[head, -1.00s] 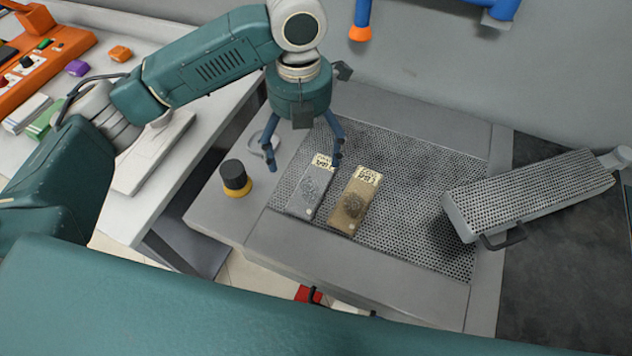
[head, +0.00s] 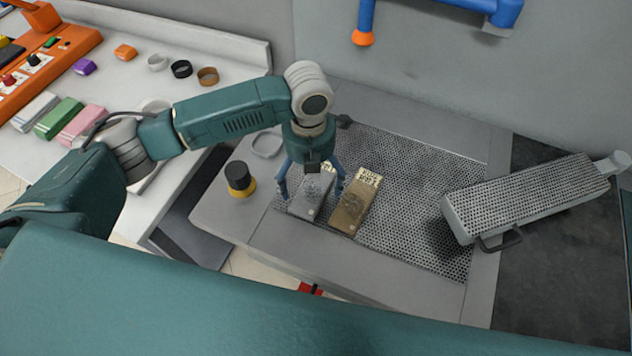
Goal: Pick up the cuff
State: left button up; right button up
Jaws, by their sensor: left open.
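Two flat, cuff-like pieces lie side by side on the perforated board (head: 420,215), each with a pale label at its far end and a dark patch. One is grey (head: 308,207) and the other is brown (head: 350,207). I cannot tell for sure which is the cuff. My left gripper (head: 312,190) points down, open, with its blue fingers on either side of the grey piece. The right finger is close to the gap between the pieces. The gripper partly hides the grey piece and its label. I cannot tell if the fingers touch it. My right gripper is not in view.
A black-and-yellow knob (head: 239,178) and a small pale dish (head: 267,145) are left of the board. A hinged perforated press arm (head: 530,195) is at the right.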

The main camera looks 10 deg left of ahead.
pick_arm(q)
jog(key=shift+c, duration=0.6)
jog(key=c, duration=1)
jog(key=shift+w, duration=0.1)
jog(key=shift+c, duration=0.2)
